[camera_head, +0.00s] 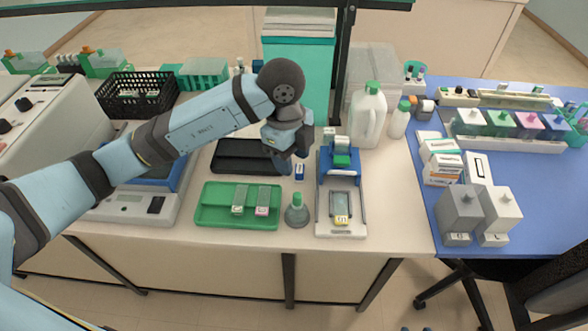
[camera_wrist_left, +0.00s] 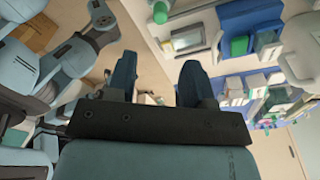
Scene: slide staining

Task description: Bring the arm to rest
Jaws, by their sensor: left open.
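My left arm reaches in from the left over the bench in the head view. Its gripper (camera_head: 292,160) is above the bench, between the black tray and the blue-and-white slide device. In the left wrist view the two fingers (camera_wrist_left: 158,78) stand apart with nothing between them, so it is open and empty. The wrist view is tilted, with the bench and its items beyond the fingertips.
A green tray (camera_head: 210,214) with two slides, a small flask (camera_head: 297,214) and the blue-and-white device (camera_head: 326,208) stand near the bench's front edge. A white jug (camera_head: 369,118) stands behind. The blue table (camera_head: 400,200) at right holds grey boxes (camera_head: 460,212) and staining jars.

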